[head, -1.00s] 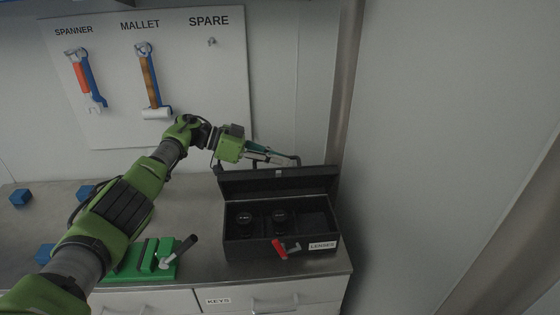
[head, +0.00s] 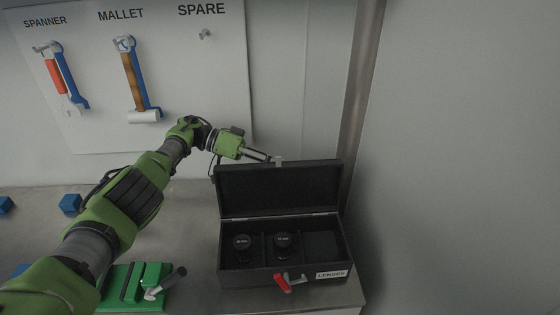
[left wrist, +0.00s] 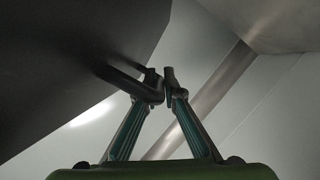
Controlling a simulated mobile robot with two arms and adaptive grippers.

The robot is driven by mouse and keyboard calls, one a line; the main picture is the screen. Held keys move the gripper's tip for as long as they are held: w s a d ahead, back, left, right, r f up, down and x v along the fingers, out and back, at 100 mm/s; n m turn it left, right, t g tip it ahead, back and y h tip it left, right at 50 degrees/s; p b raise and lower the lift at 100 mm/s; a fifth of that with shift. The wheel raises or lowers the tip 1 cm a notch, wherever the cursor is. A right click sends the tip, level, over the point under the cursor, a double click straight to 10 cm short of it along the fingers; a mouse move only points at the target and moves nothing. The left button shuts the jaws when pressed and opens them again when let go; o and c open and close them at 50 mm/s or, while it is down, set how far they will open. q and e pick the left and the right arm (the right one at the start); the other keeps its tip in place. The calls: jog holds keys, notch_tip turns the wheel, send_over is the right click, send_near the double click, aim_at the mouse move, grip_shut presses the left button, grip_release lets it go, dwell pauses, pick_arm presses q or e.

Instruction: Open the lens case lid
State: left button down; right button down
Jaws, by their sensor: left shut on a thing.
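The black lens case (head: 245,277) stands on the bench with its lid (head: 280,188) raised, about upright along the back edge. The lid's inner face is toward me. Two round black lenses (head: 242,242) (head: 284,242) sit in the left and middle compartments; the right one looks empty. My left gripper (head: 273,160) is at the lid's top edge, its fingertips partly hidden. In the left wrist view the gripper (left wrist: 160,86) is shut on a dark handle (left wrist: 122,82) that projects from the lid's outer side (left wrist: 75,55). My right gripper is not in view.
A red latch lever (head: 283,283) hangs on the case front beside the LENSES label (head: 331,274). A green fixture (head: 128,285) with a dark-handled lever stands left of the case. A tool board (head: 180,80) is behind; a metal post (head: 362,90) and wall are at right.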

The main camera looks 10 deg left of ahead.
pick_arm(q)
jog(key=shift+s, duration=0.1)
jog(key=c, duration=2.2)
grip_release()
jog(key=shift+o, duration=0.2)
jog(key=shift+r, duration=0.5)
notch_tip(320, 180, up, 9)
